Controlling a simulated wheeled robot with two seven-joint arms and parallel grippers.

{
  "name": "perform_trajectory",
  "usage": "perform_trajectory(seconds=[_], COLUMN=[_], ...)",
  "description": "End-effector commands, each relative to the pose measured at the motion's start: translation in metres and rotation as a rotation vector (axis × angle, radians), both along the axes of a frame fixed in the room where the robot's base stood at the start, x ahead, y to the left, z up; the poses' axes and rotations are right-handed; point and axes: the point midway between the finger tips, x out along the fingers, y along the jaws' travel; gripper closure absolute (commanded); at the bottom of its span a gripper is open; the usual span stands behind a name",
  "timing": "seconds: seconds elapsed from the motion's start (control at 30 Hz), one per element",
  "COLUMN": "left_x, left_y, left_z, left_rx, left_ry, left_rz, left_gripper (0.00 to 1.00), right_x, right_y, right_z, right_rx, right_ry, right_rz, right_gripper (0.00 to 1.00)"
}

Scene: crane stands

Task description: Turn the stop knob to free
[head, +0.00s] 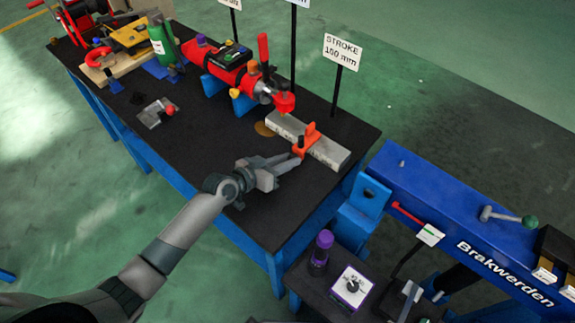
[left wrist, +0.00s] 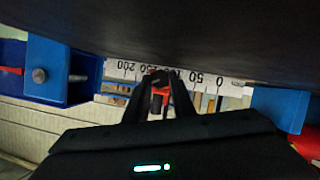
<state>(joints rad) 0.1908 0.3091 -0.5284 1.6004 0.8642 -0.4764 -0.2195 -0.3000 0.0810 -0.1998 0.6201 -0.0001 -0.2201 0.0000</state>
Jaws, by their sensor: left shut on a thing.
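An orange stop (head: 307,137) sits across the grey ruler bar (head: 330,153) on the black bench top. Its small dark stop knob (head: 300,143) faces my side. My left gripper (head: 298,158) reaches in from the lower left, its fingers shut on the knob. In the left wrist view the ruler (left wrist: 205,80) appears upside down, with numbers from 0 to past 200. The orange stop (left wrist: 160,96) and dark knob (left wrist: 157,78) show between the fingertips (left wrist: 160,84). The fingers hide part of the knob, and its turn position cannot be read. My right gripper is not in view.
A red cylinder unit (head: 232,72) with a red tip stands behind the ruler's left end. A "STROKE 150 mm" sign (head: 342,52) stands behind the bar. A blue beam (head: 450,215) and a lower dark table with a white dial box (head: 351,287) lie at right. The bench's front is mostly clear.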

Motion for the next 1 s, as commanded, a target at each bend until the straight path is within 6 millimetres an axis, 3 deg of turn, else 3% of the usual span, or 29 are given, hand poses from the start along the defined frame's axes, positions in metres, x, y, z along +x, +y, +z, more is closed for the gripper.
perform_trajectory(seconds=[0.2, 0.63, 0.67, 0.73, 1.0], left_x=[0.0004, -0.0001, -0.0001, -0.0001, 0.0004], left_y=[0.0013, 0.0009, 0.0009, 0.0009, 0.001], left_z=[-0.0028, -0.0014, -0.0014, -0.0014, -0.0008], left_rx=[-0.06, -0.075, -0.075, -0.075, -0.074], left_ry=[0.045, 0.057, 0.057, 0.057, 0.056], left_rz=[0.001, 0.0, 0.0, 0.0, 0.0], left_gripper=[1.0, 1.0, 0.75, 0.59, 0.59], right_x=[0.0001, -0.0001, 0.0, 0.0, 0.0], right_y=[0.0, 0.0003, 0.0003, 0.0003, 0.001], right_z=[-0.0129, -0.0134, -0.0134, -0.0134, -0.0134], right_rx=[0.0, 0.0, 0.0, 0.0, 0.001], right_ry=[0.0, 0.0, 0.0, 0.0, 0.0], right_rz=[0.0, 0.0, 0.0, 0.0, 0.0], right_gripper=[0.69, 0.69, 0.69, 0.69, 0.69])
